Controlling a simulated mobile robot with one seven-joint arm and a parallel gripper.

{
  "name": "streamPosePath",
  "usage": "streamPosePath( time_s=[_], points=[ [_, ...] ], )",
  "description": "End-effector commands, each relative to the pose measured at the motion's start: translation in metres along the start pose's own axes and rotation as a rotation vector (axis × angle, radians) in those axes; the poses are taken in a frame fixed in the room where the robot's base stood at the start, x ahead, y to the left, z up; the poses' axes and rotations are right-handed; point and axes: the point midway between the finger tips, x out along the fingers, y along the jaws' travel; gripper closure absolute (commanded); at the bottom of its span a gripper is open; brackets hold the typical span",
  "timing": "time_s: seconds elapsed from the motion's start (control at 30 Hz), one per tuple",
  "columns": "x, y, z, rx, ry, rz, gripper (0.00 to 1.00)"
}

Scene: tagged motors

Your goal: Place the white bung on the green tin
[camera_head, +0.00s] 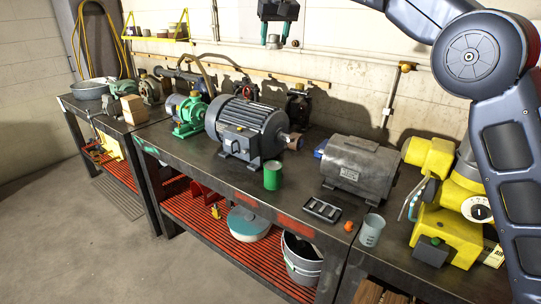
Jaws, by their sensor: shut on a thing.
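The green tin (272,175) stands upright on the dark workbench, in front of the large grey motor. My gripper (275,34) hangs at the top of the head view, high above the bench and well behind and above the tin in the picture. Its teal-tipped fingers point down and are shut on a small pale thing, the white bung (273,39). The bung is small and hard to make out against the white wall. It is apart from the tin.
A grey finned motor (246,130) stands behind the tin and a dark grey motor (358,168) to its right. A black slotted tray (322,209), an orange piece (348,226) and a clear beaker (371,230) are near the front edge. A yellow machine (447,215) stands at right.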

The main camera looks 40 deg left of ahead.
Motion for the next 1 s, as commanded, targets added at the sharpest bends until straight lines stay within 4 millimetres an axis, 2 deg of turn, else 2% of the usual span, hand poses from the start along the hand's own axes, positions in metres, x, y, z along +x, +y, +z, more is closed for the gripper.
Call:
streamPosePath(
  time_s=[0.17, 0.27, 0.5, 0.6, 0.73, 1.0],
  points=[
    [0.030, 0.000, 0.014, -0.001, -0.004, 0.001, 0.84],
    [0.056, 0.000, 0.026, 0.000, -0.004, 0.002, 0.84],
    [0.142, -0.001, 0.061, 0.000, -0.005, 0.001, 0.84],
    [0.172, 0.000, 0.073, 0.000, -0.003, 0.001, 0.84],
    [0.197, 0.000, 0.083, 0.000, -0.002, 0.001, 0.84],
    [0.229, -0.001, 0.096, 0.000, -0.001, 0.000, 0.84]
  ],
)
